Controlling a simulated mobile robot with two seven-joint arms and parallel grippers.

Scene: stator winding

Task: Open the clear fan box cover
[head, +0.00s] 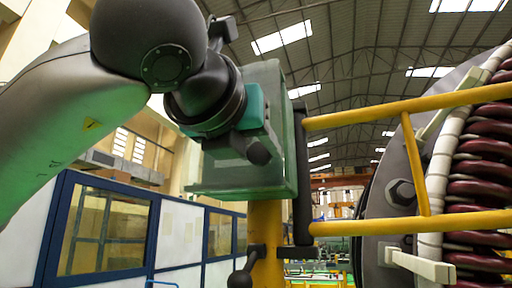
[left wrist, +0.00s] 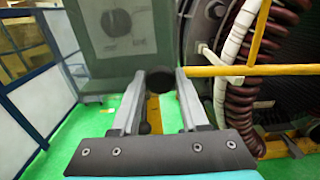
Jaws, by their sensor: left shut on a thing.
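The clear fan box cover (head: 284,165) is a greenish see-through box on a yellow post in the middle of the head view. In the left wrist view the cover (left wrist: 88,62) fills the upper left, and a dark round fan shape shows through it. My left gripper (head: 246,143) is at the cover's near side and partly hides it. In the left wrist view my left gripper (left wrist: 161,90) has its two fingers on either side of a dark round knob (left wrist: 159,79) and is shut on it. How far the cover stands open I cannot tell. My right gripper is out of view.
Yellow rails (head: 400,228) run right from the post. The large stator with dark red coils (head: 484,170) stands at the right. A dark ball-ended lever (head: 241,277) sits low on the post. Blue-framed panels (head: 153,238) stand at the left. Green floor (left wrist: 88,116) shows below.

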